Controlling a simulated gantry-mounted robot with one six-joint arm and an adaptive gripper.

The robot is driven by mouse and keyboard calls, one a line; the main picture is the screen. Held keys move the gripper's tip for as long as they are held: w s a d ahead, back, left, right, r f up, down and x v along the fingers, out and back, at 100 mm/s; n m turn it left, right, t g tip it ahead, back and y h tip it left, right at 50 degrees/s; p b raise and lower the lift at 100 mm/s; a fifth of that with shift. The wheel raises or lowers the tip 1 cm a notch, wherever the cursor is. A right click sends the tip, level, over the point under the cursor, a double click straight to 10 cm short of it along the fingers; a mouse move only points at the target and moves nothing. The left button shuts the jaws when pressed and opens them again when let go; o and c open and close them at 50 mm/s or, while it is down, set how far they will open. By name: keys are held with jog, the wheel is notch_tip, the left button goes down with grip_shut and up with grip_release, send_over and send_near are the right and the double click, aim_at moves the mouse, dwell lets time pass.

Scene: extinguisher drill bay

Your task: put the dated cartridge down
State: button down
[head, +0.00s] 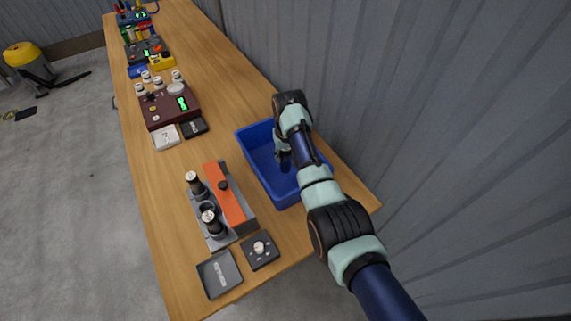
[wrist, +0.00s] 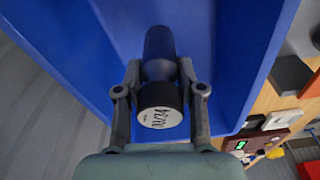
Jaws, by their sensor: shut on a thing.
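The dated cartridge (wrist: 158,96) is a dark cylinder with a pale end cap that carries printed marks. My gripper (wrist: 159,72) is shut on it, one finger on each side. In the wrist view the blue bin (wrist: 80,50) fills the background behind the cartridge. In the head view my gripper (head: 284,157) points down into the blue bin (head: 255,178). The cartridge is mostly hidden there. I cannot tell whether it touches the bin floor.
A grey rack with an orange block (head: 228,195) holds two dark cartridges (head: 194,183) with an empty socket between them. A dark tray (head: 215,277) and a black plate (head: 270,260) lie at the near end. A maroon device (head: 160,112) stands farther back. A corrugated wall runs close on the right.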

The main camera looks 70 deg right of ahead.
aim_at(285, 162)
jog(key=shift+f+b, duration=0.65)
jog(key=shift+f, duration=1.4)
jog(key=shift+f, duration=0.1)
jog(key=c, duration=0.7)
grip_release()
jog(key=r+p, duration=0.1)
jog(key=r, duration=0.3)
jog(key=r+p, duration=0.1)
jog(key=r, duration=0.3)
jog(key=s+a+r+p, duration=0.1)
jog(key=r, duration=0.3)
jog(key=shift+r+p, duration=0.1)
jog(key=shift+p, duration=0.3)
jog(key=shift+w, duration=0.1)
